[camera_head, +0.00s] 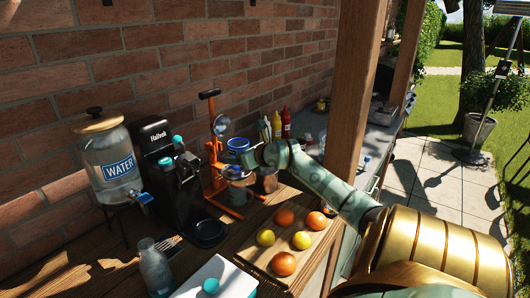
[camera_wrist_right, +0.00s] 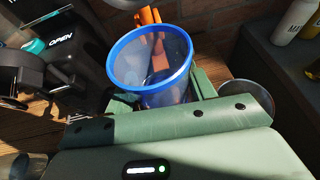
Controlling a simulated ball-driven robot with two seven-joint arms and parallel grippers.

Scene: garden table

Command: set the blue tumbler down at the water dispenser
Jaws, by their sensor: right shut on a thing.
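The blue tumbler (camera_head: 238,145) is in the middle of the head view, in front of the orange press. It is see-through with a bright blue rim, and its open mouth shows in the right wrist view (camera_wrist_right: 160,70). My right gripper (camera_head: 238,158) is shut on it, with its green fingers (camera_wrist_right: 165,100) on either side of the tumbler's wall. The tumbler looks roughly upright and above the table. The water dispenser (camera_head: 112,152) is a glass jar with a wooden lid, a WATER label and a blue tap (camera_head: 144,198), at the left. My left gripper is not in view.
A black coffee machine (camera_head: 155,140) and an orange citrus press (camera_head: 213,150) stand between the dispenser and my right gripper. A glass bottle (camera_head: 154,268) stands in front. A fruit board (camera_head: 262,258) lies front right. A wooden post (camera_head: 356,80) rises at right.

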